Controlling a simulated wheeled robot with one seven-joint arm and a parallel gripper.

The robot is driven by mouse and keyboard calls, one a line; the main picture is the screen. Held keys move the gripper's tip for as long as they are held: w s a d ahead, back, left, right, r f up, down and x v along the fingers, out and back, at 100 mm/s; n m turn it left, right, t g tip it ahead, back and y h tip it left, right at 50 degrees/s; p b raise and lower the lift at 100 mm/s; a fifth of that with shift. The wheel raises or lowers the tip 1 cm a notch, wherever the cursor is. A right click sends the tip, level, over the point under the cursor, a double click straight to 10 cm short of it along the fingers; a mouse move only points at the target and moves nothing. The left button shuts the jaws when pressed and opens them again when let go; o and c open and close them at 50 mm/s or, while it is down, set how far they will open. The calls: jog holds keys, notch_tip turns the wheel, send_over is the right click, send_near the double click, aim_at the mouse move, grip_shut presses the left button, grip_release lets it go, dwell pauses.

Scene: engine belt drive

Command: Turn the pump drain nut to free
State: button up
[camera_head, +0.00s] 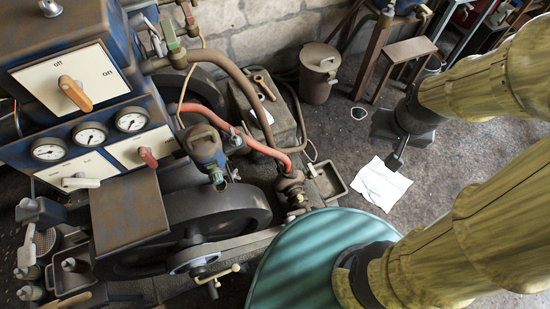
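My gripper (396,160) is at the end of my yellow-sleeved arm, right of the machine and over the floor beside a white sheet. Its dark fingers point down and appear as one narrow shape, so their opening does not show. It is well apart from the machine and no held object is visible. A rusty pump-like fitting (290,186) with a small brass-coloured end (297,212) stands at the lower end of the red hose. A blue-grey housing (204,146) with a small fitting under it is to its left. I cannot tell which part is the drain nut.
The control panel (70,84) with an orange switch and several gauges is at left. A red hose (217,119) arches beside the dark wheel (235,210). A small tray (330,181), white sheet (381,184) and lidded can (319,72) are on the floor. Open floor lies around my gripper.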

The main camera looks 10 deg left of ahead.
jog(key=shift+w, duration=0.25)
jog(key=shift+o, duration=0.7)
jog(key=shift+s+d, duration=0.15)
jog(key=shift+s, duration=0.1)
jog(key=w+a+f+m+t+y+b, duration=0.1)
jog(key=w+a+f+m+t+b, duration=0.2)
jog(key=w+a+f+m+b, duration=0.7)
jog(key=w+a+f+m+t+y+b, duration=0.15)
jog(key=w+a+f+m+b, duration=0.25)
jog(key=w+a+f+b, duration=0.75)
jog(key=w+a+f+m+g+h+b, duration=0.1)
jog(key=w+f+m+b, duration=0.15)
jog(key=f+m, duration=0.45)
jog(key=w+a+f+m+g+h+b, duration=0.15)
jog(key=w+f, duration=0.25)
jog(key=f, duration=0.7)
jog(key=s+a+f+m+g+b, duration=0.2)
jog(key=s+f+m, duration=0.1)
jog(key=f, duration=0.2)
jog(key=s+a+f+m+g+b, duration=0.2)
jog(key=f+m, duration=0.1)
jog(key=f, duration=0.3)
jog(key=shift+s+f+g, duration=0.25)
jog(key=shift+s+g, duration=0.05)
jog(key=shift+s, duration=0.1)
